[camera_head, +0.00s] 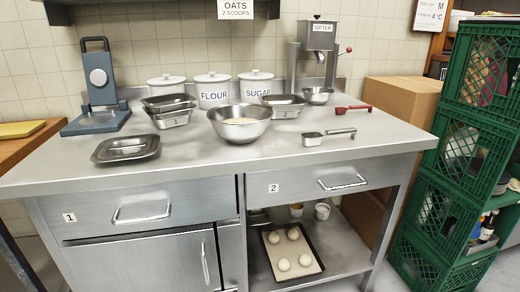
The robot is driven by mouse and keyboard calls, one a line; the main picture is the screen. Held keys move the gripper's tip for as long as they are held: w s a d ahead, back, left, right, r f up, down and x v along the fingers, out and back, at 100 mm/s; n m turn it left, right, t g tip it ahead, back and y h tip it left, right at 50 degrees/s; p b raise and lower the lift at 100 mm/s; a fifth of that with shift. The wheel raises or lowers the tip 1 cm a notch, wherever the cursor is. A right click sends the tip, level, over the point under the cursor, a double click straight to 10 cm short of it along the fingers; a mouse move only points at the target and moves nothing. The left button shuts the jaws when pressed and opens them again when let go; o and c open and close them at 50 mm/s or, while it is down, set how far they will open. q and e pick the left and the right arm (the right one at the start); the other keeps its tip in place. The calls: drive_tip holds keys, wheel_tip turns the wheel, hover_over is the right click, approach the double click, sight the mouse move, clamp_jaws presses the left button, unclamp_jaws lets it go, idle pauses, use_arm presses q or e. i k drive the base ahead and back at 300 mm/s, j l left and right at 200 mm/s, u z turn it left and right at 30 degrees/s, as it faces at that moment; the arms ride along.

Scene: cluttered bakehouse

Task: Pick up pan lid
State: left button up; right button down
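A flat dark metal piece with a raised rim (125,148), which looks like the pan lid, lies on the left front of the steel counter (215,165). A lighter strip shows in its middle. Behind it, a metal loaf pan (172,120) stands with a dark shallow metal piece (169,102) on top; I cannot tell whether that piece is also a lid. Another rectangular metal pan (284,105) stands right of the bowl. Neither of my grippers is in view.
A steel bowl (240,130) stands mid-counter. A blue-grey press (97,110), white canisters (213,92) and a sifter (318,50) stand behind. A scoop (329,137) and red-handled tool (352,109) lie right. Green crates (450,165) flank the counter. The front counter strip is clear.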

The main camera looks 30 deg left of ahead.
sight(142, 145)
drive_tip(key=u, duration=1.7)
